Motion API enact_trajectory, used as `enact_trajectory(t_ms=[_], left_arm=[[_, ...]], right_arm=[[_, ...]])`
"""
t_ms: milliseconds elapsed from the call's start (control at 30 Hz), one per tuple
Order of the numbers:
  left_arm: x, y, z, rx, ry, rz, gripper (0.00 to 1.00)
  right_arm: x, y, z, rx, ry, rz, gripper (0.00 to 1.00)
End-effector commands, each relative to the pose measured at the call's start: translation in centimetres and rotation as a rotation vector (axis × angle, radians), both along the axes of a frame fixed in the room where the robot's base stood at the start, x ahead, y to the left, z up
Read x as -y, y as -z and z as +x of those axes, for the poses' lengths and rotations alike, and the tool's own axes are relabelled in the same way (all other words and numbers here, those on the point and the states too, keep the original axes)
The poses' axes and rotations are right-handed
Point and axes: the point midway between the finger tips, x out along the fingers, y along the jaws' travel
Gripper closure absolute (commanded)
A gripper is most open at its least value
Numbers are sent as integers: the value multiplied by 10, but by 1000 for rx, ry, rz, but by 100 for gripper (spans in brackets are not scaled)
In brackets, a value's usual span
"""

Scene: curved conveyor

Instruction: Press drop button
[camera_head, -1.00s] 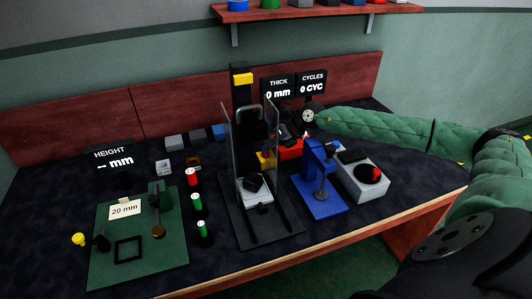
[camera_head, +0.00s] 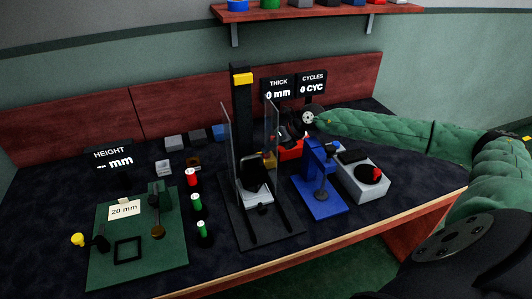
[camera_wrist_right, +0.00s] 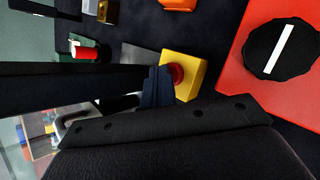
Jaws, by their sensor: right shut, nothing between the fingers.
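The drop button is a red cap (camera_wrist_right: 177,74) on a yellow box (camera_wrist_right: 190,78) in the right wrist view. The yellow box shows only partly in the head view (camera_head: 269,160), behind the clear guard of the drop tower (camera_head: 242,110). My right gripper (camera_wrist_right: 158,86) is shut and empty, its dark fingertips at the red cap and apparently touching it. In the head view the right gripper (camera_head: 284,134) is partly hidden behind the guard. A black weight (camera_head: 256,174) sits low in the tower, over the pale base block. My left gripper is out of view.
A blue press stand (camera_head: 318,200) and a grey box with a black dial (camera_head: 370,174) stand right of the tower. Red and green cylinders (camera_head: 192,178) stand left of it. A green board (camera_head: 170,250) lies at the left. A shelf (camera_head: 320,12) hangs above.

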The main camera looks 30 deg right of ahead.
Motion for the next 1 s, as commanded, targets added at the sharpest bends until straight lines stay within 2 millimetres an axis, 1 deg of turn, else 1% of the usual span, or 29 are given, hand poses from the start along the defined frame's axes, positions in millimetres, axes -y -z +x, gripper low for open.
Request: enact_trajectory(t_ms=[133, 467, 833, 1000], left_arm=[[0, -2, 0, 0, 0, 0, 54], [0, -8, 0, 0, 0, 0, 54], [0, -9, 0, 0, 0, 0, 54], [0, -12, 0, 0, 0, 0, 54]], right_arm=[[0, -3, 0, -1, -1, 0, 100], [0, -18, 0, -1, -1, 0, 100], [0, -20, 0, 0, 0, 0, 100], [0, -27, 0, 0, 0, 0, 100]])
